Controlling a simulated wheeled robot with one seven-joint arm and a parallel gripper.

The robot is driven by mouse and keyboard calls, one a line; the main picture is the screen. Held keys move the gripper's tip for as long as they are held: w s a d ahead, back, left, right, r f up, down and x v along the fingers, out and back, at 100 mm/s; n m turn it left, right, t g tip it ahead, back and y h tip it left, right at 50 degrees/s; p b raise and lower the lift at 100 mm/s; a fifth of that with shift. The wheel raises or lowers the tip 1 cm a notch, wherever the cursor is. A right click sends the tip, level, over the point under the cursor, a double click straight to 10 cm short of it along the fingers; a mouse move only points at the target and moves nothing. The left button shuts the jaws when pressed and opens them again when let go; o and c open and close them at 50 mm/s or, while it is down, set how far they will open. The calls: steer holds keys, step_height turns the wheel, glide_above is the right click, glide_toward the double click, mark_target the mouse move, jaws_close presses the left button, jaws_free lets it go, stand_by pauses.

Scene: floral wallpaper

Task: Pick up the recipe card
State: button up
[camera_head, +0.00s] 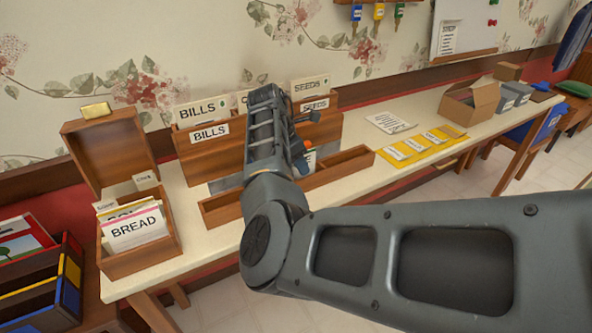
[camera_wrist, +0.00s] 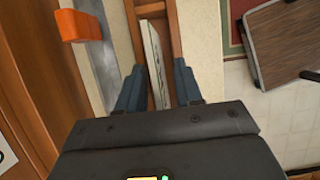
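A thin pale card (camera_wrist: 154,62) with dark marks stands on edge in a narrow wooden tray (camera_wrist: 176,30) in the wrist view. My gripper (camera_wrist: 159,68) is open, with one finger on each side of the card. I cannot tell whether either finger touches it. A wooden recipe box (camera_head: 140,256) with an open lid stands at the left, holding several cards, the front one a BREAD card (camera_head: 135,228).
A wooden sorter (camera_head: 203,156) with BILLS and SEEDS labels stands behind the tray. An orange object (camera_wrist: 80,25) lies near the gripper's left side. Papers (camera_head: 391,123), yellow envelopes (camera_head: 422,144) and a cardboard box (camera_head: 470,102) are further right on the table.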

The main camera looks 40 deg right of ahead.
steer(key=shift+c, duration=0.2)
jaws_close()
steer(key=shift+r+b, duration=0.1)
steer(key=shift+b, duration=0.35)
